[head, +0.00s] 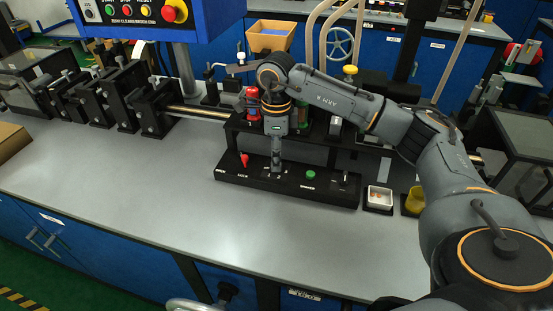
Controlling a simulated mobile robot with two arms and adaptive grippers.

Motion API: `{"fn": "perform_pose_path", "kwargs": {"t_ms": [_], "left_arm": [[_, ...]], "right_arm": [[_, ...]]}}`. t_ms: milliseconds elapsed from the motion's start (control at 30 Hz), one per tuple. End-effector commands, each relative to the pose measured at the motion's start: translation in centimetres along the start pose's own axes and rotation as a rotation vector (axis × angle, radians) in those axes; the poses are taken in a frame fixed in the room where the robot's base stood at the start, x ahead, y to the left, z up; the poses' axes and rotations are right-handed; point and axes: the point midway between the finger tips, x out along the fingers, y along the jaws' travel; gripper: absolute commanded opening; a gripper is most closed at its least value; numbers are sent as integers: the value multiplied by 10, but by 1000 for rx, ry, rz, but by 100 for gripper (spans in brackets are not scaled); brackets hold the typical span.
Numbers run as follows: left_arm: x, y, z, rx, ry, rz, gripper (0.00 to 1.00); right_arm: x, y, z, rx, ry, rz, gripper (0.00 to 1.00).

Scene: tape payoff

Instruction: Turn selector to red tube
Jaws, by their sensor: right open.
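A long black control panel (228,178) stands on the grey bench, with small white labels along it. My right gripper (277,168) points straight down over the panel's middle. Its jaws are open, but they look narrow from here. The selector is not clearly seen; the gripper covers that part of the panel, and I cannot tell whether the fingers touch it. A red tube (252,104) stands behind the panel, left of the gripper. A green tube (303,117) stands to the right, partly hidden by my arm. My left gripper is not in view.
The panel also carries a red lever (244,160), a green button (311,174) and a small switch (344,181). Black roller stands (122,100) fill the left back. The front bench is clear.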

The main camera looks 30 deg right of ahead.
Motion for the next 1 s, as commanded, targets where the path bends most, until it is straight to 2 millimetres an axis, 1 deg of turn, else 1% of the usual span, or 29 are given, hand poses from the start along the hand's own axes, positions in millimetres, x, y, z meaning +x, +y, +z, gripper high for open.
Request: {"fn": "perform_pose_path", "kwargs": {"t_ms": [33,200,300,433,633,1000], "left_arm": [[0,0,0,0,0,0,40],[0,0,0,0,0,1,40],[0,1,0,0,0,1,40],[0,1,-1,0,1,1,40],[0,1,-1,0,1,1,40],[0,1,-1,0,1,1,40]], "right_arm": [[-12,-1,1,0,-3,-4,52],[-50,-1,1,1,-5,-4,52],[-69,-1,0,1,-3,-4,52],[-86,0,0,1,-2,-2,52],[-96,0,0,2,0,-1,52],[-96,0,0,1,0,-1,52]]}}
